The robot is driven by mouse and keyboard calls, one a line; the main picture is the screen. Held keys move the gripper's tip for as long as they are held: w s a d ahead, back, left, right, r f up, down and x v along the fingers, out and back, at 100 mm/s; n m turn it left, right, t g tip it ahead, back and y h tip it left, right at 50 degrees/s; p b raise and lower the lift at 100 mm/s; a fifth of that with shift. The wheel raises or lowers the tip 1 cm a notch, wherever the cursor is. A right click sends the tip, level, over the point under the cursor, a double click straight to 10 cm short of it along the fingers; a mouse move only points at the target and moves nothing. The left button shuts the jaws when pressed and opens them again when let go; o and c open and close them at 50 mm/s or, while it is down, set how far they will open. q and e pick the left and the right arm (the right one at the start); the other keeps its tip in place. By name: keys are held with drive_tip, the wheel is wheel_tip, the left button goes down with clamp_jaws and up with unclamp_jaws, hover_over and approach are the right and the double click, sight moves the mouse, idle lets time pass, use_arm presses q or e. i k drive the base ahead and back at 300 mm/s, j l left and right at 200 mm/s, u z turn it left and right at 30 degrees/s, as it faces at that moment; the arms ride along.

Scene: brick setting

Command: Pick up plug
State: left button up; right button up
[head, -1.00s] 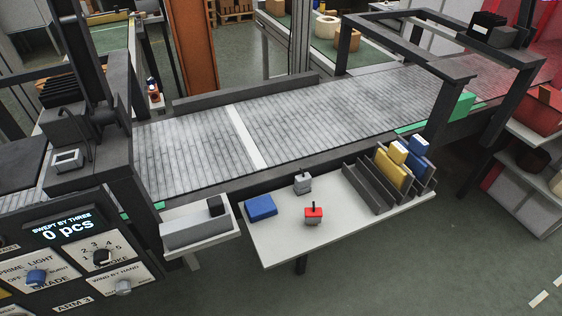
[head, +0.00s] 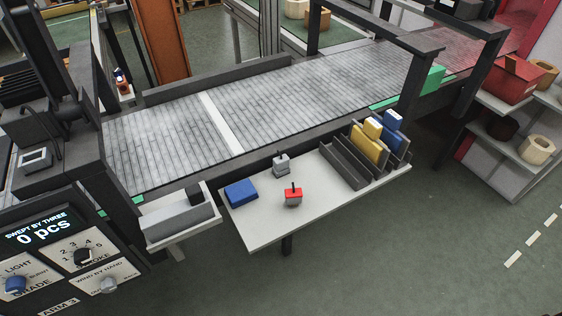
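On the white side table (head: 262,229) in the head view stand two small blocks with a thin upright stem on top. One is red (head: 293,198) with a dark stem, near the table's middle. The other is grey (head: 281,164), just behind it. I cannot tell from the picture which of them is the plug. Both stand upright and apart from each other. Neither of my grippers is in view.
A blue block (head: 241,192) lies left of the red one. A dark slotted rack (head: 344,166) holding yellow and blue pieces stands at the table's right. The conveyor (head: 290,95) runs behind. A control panel (head: 60,255) is at lower left; open floor (head: 440,250) lies right.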

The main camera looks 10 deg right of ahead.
sight(280, 163)
drive_tip(key=u, duration=1.15)
drive_tip(key=j+z, duration=0.1)
drive_tip(key=z, duration=1.4)
drive_tip(key=i+u, duration=0.35)
drive_tip(key=i, duration=0.1)
